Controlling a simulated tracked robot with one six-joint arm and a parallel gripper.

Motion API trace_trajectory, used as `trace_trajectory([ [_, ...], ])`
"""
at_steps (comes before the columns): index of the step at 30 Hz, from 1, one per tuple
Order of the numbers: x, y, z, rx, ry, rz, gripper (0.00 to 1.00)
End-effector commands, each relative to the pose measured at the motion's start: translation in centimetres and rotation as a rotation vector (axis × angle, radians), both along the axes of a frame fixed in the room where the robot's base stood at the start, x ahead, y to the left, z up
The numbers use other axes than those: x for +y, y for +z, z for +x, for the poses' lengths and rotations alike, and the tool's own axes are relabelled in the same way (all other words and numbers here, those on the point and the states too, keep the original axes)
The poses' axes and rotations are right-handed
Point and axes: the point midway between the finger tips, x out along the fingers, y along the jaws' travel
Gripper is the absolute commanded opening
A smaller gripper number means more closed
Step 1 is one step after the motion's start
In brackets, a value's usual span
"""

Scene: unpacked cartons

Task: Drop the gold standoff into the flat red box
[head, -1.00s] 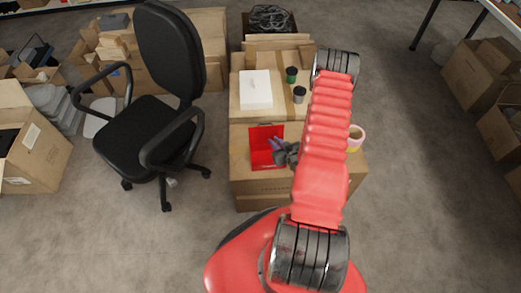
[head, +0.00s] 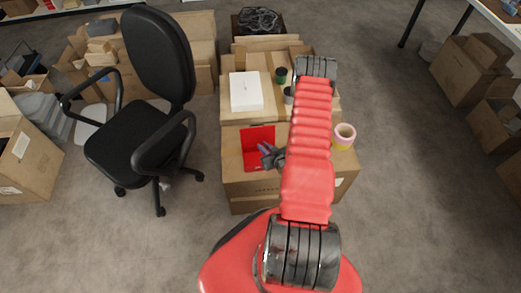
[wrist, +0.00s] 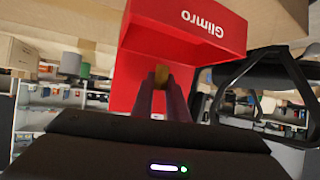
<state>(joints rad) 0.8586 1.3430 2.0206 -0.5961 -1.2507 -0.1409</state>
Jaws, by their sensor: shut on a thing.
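The flat red box (head: 258,136) stands open on the front carton, its lid raised at the back. In the wrist view the red box (wrist: 170,30) fills the upper middle, with "Glimro" on one wall. My gripper (head: 264,150) is at the box, in front of its right part. In the wrist view my gripper (wrist: 162,78) is shut on the gold standoff (wrist: 162,74), which shows between the fingertips against the red. Whether the standoff touches the box I cannot tell.
A white box (head: 246,91), a green-black cup (head: 281,75) and a grey cup (head: 288,95) stand behind. A pink and yellow tape roll (head: 344,135) sits right of my arm. A black office chair (head: 140,140) stands left of the cartons.

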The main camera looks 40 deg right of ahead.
Motion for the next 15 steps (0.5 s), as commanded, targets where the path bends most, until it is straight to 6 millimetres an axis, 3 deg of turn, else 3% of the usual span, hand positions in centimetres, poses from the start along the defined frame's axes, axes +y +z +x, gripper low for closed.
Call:
trace_trajectory([
  [9,0.0,-2.9,0.0,0.000,-0.001,0.000,0.00],
  [15,-0.1,-3.3,0.0,-0.001,-0.002,-0.001,0.00],
])
